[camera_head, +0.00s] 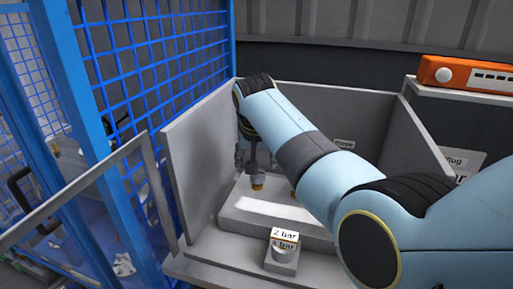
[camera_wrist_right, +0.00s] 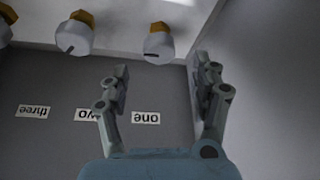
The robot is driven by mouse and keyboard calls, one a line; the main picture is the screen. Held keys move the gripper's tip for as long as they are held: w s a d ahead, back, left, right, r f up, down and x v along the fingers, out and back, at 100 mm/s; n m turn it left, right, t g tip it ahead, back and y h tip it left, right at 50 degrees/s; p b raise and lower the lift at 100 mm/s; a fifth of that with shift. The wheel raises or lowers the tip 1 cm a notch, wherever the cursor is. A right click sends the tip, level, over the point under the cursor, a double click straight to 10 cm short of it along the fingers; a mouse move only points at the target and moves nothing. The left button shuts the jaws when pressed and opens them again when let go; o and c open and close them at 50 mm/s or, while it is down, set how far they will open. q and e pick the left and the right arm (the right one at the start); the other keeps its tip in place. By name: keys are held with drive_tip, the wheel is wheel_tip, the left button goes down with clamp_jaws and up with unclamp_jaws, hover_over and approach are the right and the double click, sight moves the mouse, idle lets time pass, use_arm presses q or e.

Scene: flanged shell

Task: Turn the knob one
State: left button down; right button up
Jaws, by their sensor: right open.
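In the right wrist view, knob one (camera_wrist_right: 158,41) is a white round knob with a yellow part behind it, above the upside-down label "one" (camera_wrist_right: 145,117). My right gripper (camera_wrist_right: 163,75) is open and empty, its two fingers apart just short of knob one, with no contact visible. Knob two (camera_wrist_right: 74,34) is to the left, and a third knob (camera_wrist_right: 6,25) is cut off at the frame edge. In the head view, my right gripper (camera_head: 247,158) reaches down inside the grey box; my arm hides most of the knobs. My left gripper is not in view.
Grey walls (camera_head: 190,155) enclose the box on several sides. A "2 bar" block (camera_head: 284,240) stands at the front. A blue mesh fence (camera_head: 150,70) is at the left. An orange device (camera_head: 466,74) rests on the right ledge.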

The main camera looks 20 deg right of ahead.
drive_tip(key=d+v, duration=0.1)
drive_tip(key=v, duration=0.5)
drive_tip(key=shift+a+r, duration=0.2)
drive_tip(key=shift+a, duration=0.3)
